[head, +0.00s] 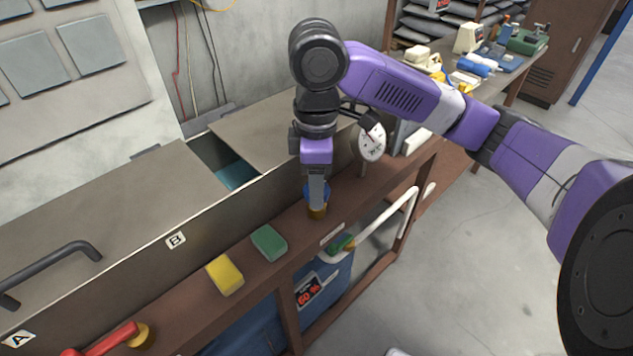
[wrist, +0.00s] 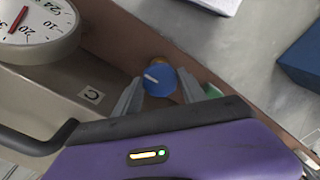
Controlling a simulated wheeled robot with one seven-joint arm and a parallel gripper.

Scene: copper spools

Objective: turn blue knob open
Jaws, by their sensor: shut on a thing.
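The blue knob (wrist: 159,81) has a white pointer mark and sits on a brass base on the brown ledge. In the wrist view it lies between the two fingers of my gripper (wrist: 160,88), which are shut on it. In the head view my gripper (head: 318,190) reaches straight down onto the blue knob (head: 309,191), with the brass base (head: 317,211) showing below. The fingers hide most of the knob in the head view.
A round dial gauge (head: 373,142) stands close behind my gripper. A green block (head: 269,243) and a yellow block (head: 225,275) lie on the ledge (head: 185,296). A red lever (head: 105,341) is at lower left. A white pipe (head: 400,215) runs beside the ledge.

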